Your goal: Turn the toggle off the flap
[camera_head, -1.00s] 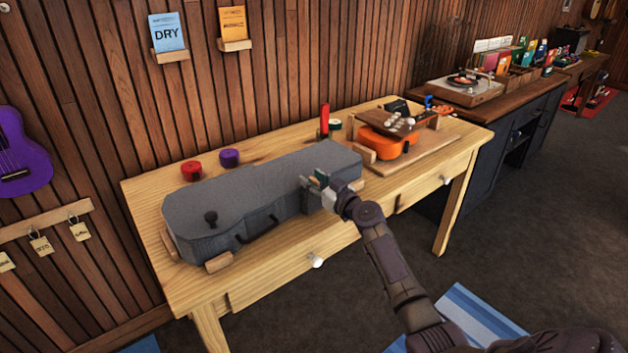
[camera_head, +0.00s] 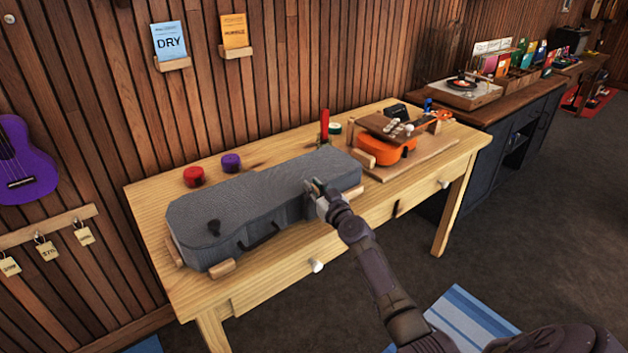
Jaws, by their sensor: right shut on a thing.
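A long grey ukulele case (camera_head: 255,195) lies closed on the wooden bench. My right gripper (camera_head: 315,188) is at the lid's front edge, towards the case's right end. It is shut on a small toggle there, which the fingers mostly hide. The flap under the fingers cannot be made out, nor which way the held toggle points. My left gripper is not in view.
Wooden blocks (camera_head: 222,269) flank the case on the bench (camera_head: 150,200). Red (camera_head: 193,177) and purple (camera_head: 231,162) rolls and an upright red item (camera_head: 324,125) stand behind it. An orange ukulele (camera_head: 392,152) lies on a board to the right. The bench's front strip is clear.

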